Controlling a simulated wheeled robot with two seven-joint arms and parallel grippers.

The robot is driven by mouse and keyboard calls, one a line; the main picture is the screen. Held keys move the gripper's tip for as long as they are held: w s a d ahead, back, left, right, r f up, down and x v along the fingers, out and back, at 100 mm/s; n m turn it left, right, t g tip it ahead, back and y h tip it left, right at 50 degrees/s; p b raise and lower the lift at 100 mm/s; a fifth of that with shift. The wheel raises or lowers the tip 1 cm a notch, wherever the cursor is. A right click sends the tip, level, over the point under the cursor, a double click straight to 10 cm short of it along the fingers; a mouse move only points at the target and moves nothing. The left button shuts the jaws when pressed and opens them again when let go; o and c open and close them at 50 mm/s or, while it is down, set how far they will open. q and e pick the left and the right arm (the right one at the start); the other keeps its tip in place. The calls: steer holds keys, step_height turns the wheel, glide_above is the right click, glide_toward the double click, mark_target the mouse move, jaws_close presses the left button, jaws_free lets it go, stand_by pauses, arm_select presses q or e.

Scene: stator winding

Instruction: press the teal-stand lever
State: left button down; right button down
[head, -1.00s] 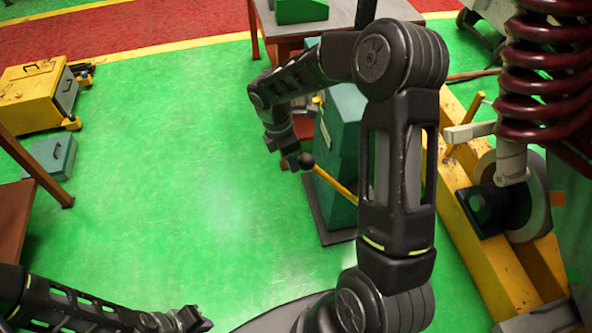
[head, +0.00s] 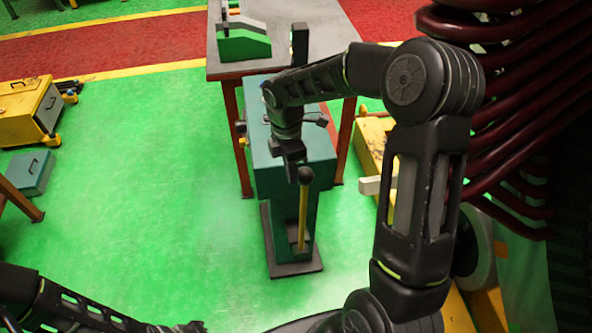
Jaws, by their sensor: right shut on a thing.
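The teal stand (head: 268,180) is a box-like post on a dark base plate (head: 295,268). Its yellow lever (head: 302,222) rises from low on the near face to a dark round knob (head: 305,175). My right gripper (head: 296,166) is at the top of the lever, shut on it by the knob; its fingers are small and dark, so the exact grip is hard to see. My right forearm hides part of the stand's top. My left gripper (head: 188,327) is barely in view at the bottom edge, away from the stand, and its fingers are cut off.
Behind the stand is a table (head: 225,68) with red legs and a green block (head: 243,46). A yellow toolbox (head: 28,110) and a teal box (head: 28,172) are at left. Dark red coils (head: 480,120) fill the right. Green floor is open left of the stand.

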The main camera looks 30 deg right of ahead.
steer(key=d, duration=0.3)
steer(key=shift+s+d+r, duration=0.1)
steer(key=shift+s+r, duration=0.15)
steer(key=shift+s, duration=0.1)
steer(key=w+a+r, duration=0.1)
steer(key=a, duration=0.5)
steer(key=b, duration=0.1)
glide_toward(305, 172)
steer(key=shift+s+a+r, duration=0.25)
steer(key=shift+a+r, duration=0.3)
steer(key=shift+a, duration=0.3)
